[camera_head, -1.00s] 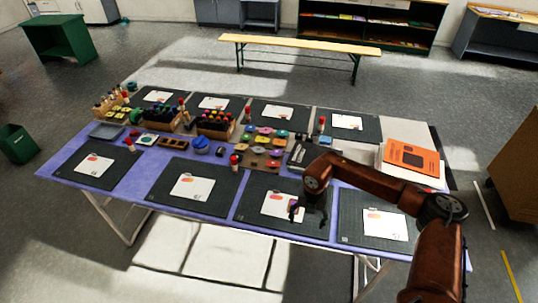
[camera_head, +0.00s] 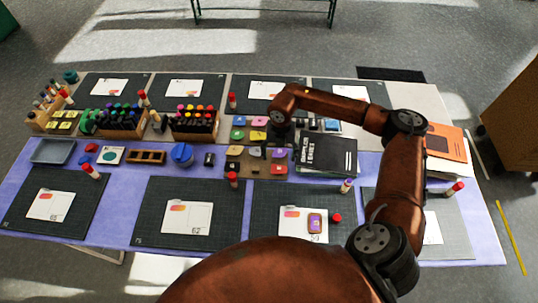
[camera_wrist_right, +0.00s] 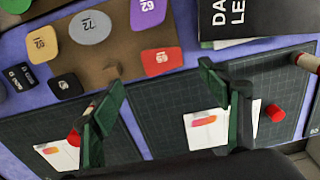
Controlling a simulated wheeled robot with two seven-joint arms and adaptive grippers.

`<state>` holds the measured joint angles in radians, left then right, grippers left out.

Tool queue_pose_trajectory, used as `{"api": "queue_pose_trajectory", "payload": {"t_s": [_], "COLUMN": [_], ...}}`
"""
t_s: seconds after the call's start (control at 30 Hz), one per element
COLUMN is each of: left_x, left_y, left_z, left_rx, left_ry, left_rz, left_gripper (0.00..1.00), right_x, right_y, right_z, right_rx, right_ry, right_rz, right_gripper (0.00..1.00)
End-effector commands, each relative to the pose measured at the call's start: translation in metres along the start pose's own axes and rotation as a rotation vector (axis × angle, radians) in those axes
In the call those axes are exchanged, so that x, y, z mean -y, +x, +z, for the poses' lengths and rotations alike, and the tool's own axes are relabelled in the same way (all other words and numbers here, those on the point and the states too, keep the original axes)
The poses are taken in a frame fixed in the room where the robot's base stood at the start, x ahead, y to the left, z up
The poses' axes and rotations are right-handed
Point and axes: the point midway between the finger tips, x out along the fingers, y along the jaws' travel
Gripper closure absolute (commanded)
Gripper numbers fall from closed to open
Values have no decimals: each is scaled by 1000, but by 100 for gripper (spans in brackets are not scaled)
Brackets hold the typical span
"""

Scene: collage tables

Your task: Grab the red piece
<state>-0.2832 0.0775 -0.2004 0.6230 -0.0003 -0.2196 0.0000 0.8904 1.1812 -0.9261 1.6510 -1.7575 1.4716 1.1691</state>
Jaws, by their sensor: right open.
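The red piece (camera_wrist_right: 160,60) is a small flat tile with a number, on the brown board (camera_wrist_right: 112,50). In the wrist view it lies just beyond the gap between my right gripper's fingers, apart from them. In the head view the red piece (camera_head: 280,168) is at the board's lower right corner. My right gripper (camera_wrist_right: 160,78) is open and empty, its dark green fingers spread wide. In the head view the right gripper (camera_head: 279,136) hangs over the board's right side, partly hidden by its arm. My left gripper is not in view.
Next to the red piece are a purple piece (camera_wrist_right: 153,12), a grey piece (camera_wrist_right: 90,27) and a black piece (camera_wrist_right: 66,86). A dark book (camera_head: 328,154) lies right of the board. A purple piece (camera_head: 315,223) rests on a white card. Red-capped glue sticks stand around.

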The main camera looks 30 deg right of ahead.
Motion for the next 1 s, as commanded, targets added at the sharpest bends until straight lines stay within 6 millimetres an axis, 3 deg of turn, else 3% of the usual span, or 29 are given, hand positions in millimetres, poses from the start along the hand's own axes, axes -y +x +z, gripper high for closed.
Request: {"api": "queue_pose_trajectory", "payload": {"t_s": [0.1,0.4,0.7,1.0], "left_x": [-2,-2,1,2], "left_y": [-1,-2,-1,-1], "left_z": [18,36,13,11], "left_rx": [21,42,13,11], "left_ry": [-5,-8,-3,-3], "left_rz": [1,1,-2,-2], "left_gripper": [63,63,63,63], "right_x": [2,-1,0,-1], "right_y": [8,37,78,80], "right_z": [-2,1,-1,0], "right_rx": [-1,-5,-5,-3], "right_ry": [0,-1,-1,-2], "right_rz": [-2,-4,-4,-3], "right_gripper": [30,30,30,30]}}
